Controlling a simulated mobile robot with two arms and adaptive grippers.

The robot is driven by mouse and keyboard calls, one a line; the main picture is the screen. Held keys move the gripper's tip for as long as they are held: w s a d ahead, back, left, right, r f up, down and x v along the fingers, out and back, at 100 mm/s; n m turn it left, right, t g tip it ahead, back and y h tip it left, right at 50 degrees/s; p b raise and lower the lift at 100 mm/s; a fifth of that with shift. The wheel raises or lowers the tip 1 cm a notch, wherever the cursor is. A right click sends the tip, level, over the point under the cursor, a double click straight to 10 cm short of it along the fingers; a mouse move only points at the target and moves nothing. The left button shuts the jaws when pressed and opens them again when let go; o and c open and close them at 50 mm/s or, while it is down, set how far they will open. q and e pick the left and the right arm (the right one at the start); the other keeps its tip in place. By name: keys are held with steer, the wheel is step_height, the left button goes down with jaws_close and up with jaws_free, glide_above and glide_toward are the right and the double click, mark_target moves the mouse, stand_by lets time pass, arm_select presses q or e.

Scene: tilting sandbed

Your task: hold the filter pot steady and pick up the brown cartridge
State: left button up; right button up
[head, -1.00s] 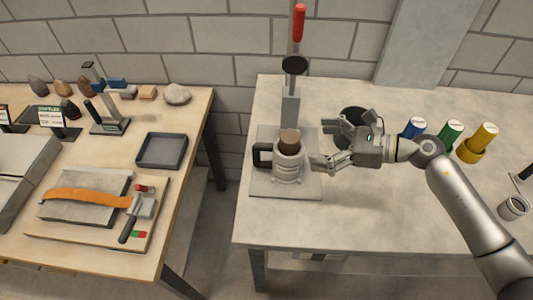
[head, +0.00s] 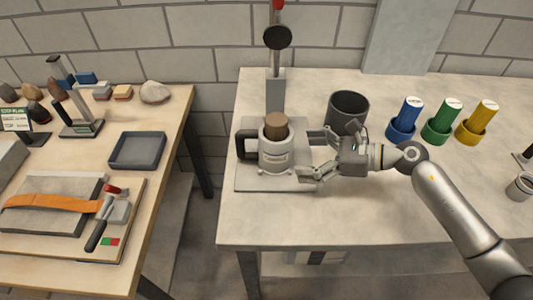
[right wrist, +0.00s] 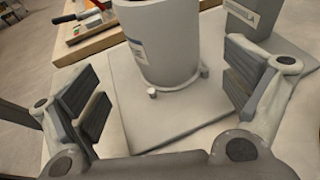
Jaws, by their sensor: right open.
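The filter pot (head: 275,156) is a light grey cylinder with a dark handle on its left and a label on its front. It stands upright on a square base plate (head: 250,180). The brown cartridge (head: 276,124) sits in the pot's mouth, its upper part sticking out. My right gripper (head: 308,154) is open just right of the pot, fingers pointing at it. In the right wrist view the pot (right wrist: 165,45) stands ahead, between and beyond the two spread fingers (right wrist: 165,90), apart from them; the cartridge is out of that view. My left gripper is not in view.
A press column (head: 276,90) rises behind the pot. A dark bin (head: 348,110) stands behind my right gripper. Blue (head: 404,120), green (head: 443,122) and yellow (head: 478,120) cylinders stand at right. The table front is clear. A gap separates the left wooden table (head: 160,205).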

mark_target(268, 153)
steer(key=shift+w+a+f, duration=0.1)
steer(key=shift+w+a, duration=0.05)
steer(key=shift+a, duration=0.35)
steer(key=x, duration=0.9)
steer(key=shift+f+b, duration=0.1)
steer(key=shift+b, duration=0.2)
